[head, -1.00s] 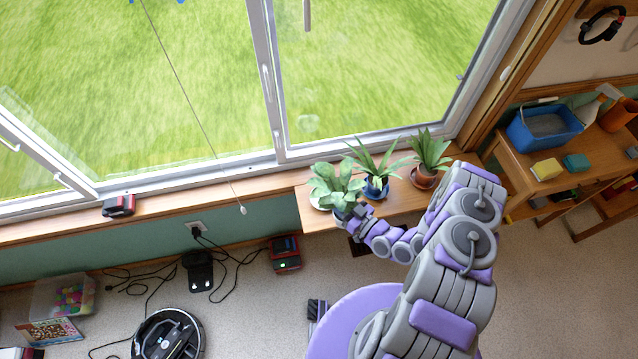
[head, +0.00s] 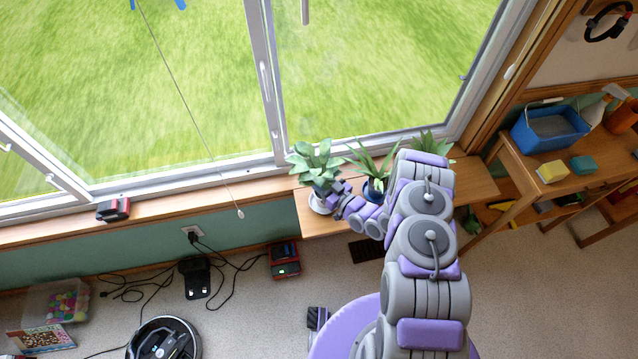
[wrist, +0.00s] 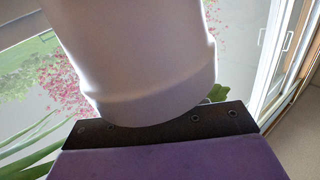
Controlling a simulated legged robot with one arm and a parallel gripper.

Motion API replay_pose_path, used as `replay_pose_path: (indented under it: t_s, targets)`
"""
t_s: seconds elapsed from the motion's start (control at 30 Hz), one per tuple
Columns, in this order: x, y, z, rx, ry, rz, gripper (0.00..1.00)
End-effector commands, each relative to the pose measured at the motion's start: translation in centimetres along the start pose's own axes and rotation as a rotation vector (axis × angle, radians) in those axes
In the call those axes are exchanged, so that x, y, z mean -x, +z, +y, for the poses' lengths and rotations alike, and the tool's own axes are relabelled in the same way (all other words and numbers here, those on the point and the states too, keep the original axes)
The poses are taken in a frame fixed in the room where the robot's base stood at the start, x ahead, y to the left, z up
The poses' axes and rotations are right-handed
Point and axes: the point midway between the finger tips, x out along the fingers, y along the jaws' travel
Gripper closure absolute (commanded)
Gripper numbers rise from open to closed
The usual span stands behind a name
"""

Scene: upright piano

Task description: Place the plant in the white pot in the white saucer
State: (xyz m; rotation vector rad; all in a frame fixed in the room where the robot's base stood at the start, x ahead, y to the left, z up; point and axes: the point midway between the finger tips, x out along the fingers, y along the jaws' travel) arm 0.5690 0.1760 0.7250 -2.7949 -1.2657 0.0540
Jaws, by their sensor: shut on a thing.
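The leafy plant (head: 316,160) is at the left end of the plant row on the wooden shelf by the window. My gripper (head: 336,192) is shut on its white pot, which fills the upper middle of the wrist view (wrist: 135,60). The white saucer (head: 318,207) shows below the plant, near the shelf's left end. The pot looks to be over the saucer, but my gripper and the leaves hide much of it. I cannot tell whether pot and saucer touch.
A spiky plant in a blue pot (head: 374,188) stands just right of my gripper. Another plant (head: 432,143) further right is mostly hidden by my arm. The window frame (head: 300,152) is close behind. The sill to the left holds a red and black object (head: 113,210).

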Motion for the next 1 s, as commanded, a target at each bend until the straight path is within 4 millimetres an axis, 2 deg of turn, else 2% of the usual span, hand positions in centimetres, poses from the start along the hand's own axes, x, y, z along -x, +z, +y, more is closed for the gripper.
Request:
replay_pose_path:
  t_s: [0.03,0.1,0.37,0.4,0.63,1.0]
  targets:
    - [-0.02,1.26,-0.08,-0.001,-0.002,-0.001,1.0]
    - [-0.07,1.85,-0.01,0.002,-0.003,0.0,1.0]
    - [-0.07,1.75,0.08,0.003,-0.002,0.001,1.0]
    - [-0.07,1.76,0.09,0.003,-0.002,0.001,0.57]
    - [-0.06,1.77,0.09,0.002,-0.002,0.001,0.35]
    - [0.6,1.7,0.14,0.001,-0.001,0.0,0.34]
